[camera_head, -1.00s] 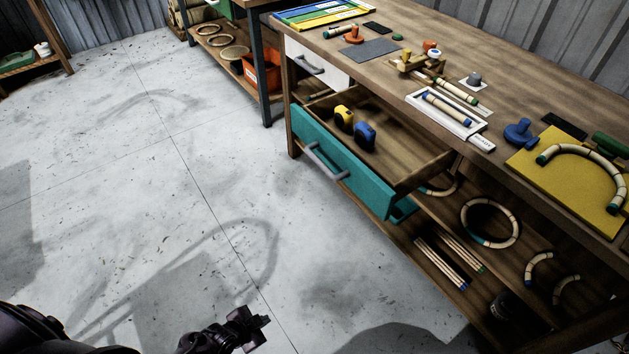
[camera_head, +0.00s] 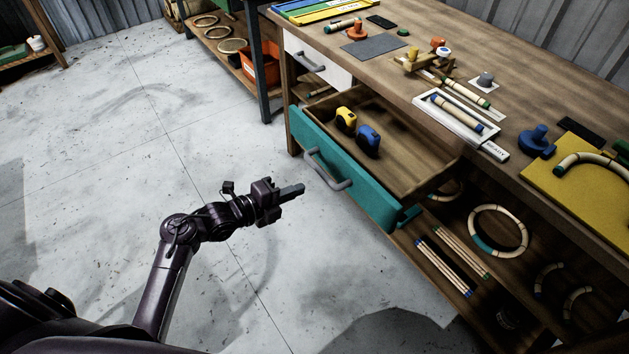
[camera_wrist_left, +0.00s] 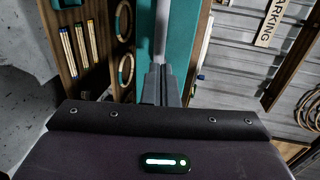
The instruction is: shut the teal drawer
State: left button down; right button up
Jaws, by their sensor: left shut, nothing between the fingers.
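The teal drawer (camera_head: 365,188) stands pulled out from the wooden workbench, its grey bar handle (camera_head: 327,169) on the front. Inside it lie a yellow tape measure (camera_head: 346,119) and a blue tape measure (camera_head: 368,140). My left gripper (camera_head: 300,189) is shut and empty, pointing at the drawer front a little left of the handle in the head view. In the left wrist view the shut fingers (camera_wrist_left: 161,85) point at the teal front (camera_wrist_left: 180,38), with the grey handle (camera_wrist_left: 161,30) just ahead; I cannot tell whether they touch. My right gripper is not in view.
A white drawer (camera_head: 318,66) above is shut. The benchtop (camera_head: 440,60) holds tools and rattan pieces. A lower shelf (camera_head: 440,258) carries rattan rings and sticks beneath the open drawer. The floor (camera_head: 110,190) in front of the bench is clear.

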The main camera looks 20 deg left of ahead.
aim_at(325, 179)
pick_arm(q)
jog(key=x, duration=0.6)
jog(key=shift+w+p, duration=0.15)
jog(key=shift+p, duration=0.2)
jog(key=shift+d, duration=0.1)
